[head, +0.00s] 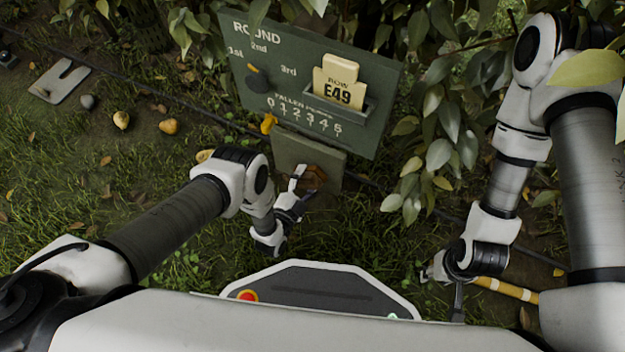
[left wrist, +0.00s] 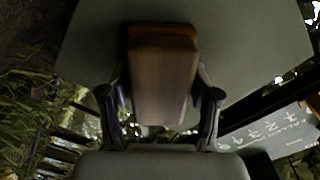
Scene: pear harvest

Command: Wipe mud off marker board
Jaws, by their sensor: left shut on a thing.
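The green marker board (head: 350,60) stands upright at the top of the head view, with round marks, a row card and a fallen-pears scale. A plain grey-green lower panel (head: 290,150) hangs below it. My left gripper (head: 306,184) is shut on a brown wooden block (head: 314,178) at this panel's lower part. In the left wrist view the block (left wrist: 163,75) sits between the fingers, in front of the panel (left wrist: 250,60). I cannot tell whether it touches. No clear mud shows; the block hides part of the panel. My right gripper (head: 443,284) is low at the right.
A cream E49 card (head: 340,85) sits in the board's holder, and a dark knob (head: 257,78) is at its left. Leafy branches (head: 440,110) crowd the board's right. Fallen pears (head: 168,126) lie on the grass at left.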

